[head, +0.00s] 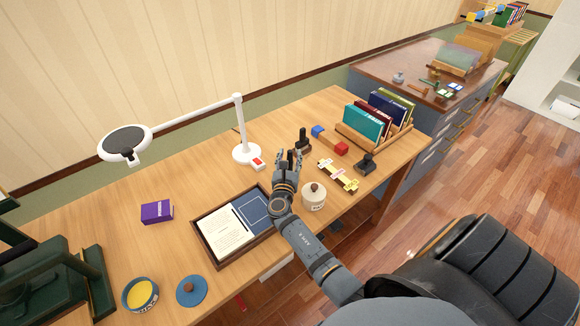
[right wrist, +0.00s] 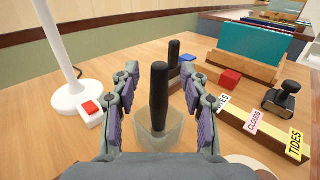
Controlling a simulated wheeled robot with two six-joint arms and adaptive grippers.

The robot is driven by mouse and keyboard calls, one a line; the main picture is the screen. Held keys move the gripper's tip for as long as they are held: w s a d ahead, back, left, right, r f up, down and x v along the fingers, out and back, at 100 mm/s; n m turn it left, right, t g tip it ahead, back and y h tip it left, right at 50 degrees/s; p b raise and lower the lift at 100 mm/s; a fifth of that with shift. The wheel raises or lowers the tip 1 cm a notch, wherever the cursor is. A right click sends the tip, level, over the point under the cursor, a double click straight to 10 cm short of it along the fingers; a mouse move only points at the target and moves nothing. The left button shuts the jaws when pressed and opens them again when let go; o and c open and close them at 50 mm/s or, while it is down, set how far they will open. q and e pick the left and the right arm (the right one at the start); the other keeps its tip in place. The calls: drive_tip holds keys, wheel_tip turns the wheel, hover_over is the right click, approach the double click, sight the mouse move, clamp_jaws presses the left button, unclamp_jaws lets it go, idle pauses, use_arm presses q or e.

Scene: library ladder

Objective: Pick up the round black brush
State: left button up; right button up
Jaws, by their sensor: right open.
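A round black handle, which looks like the brush (right wrist: 158,85), stands upright between the fingers of my right gripper (right wrist: 159,78) in the right wrist view. Its lower end is in or on a pale, see-through round body (right wrist: 158,135). My right gripper (head: 290,157) is open, with a finger on each side of the handle and gaps between. In the head view the gripper largely hides the handle. A second black handle (right wrist: 173,52) on a dark base stands just behind; it also shows in the head view (head: 303,136). My left gripper is not in view.
A white lamp base (head: 247,154) with a red switch is left of the gripper. A labelled yellow bar (head: 338,175), a red block (head: 341,148), a black stamp (head: 367,164) and a book rack (head: 372,145) are right. A lidded pot (head: 314,198) and a tray (head: 212,258) are nearer.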

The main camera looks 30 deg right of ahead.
drive_tip(key=shift+w+d+f, duration=0.25)
drive_tip(key=shift+w+d, duration=0.25)
drive_tip(key=shift+w, duration=0.15)
drive_tip(key=shift+r, duration=0.1)
drive_tip(key=shift+s+a, duration=0.1)
drive_tip(key=shift+c, duration=1.2)
clamp_jaws()
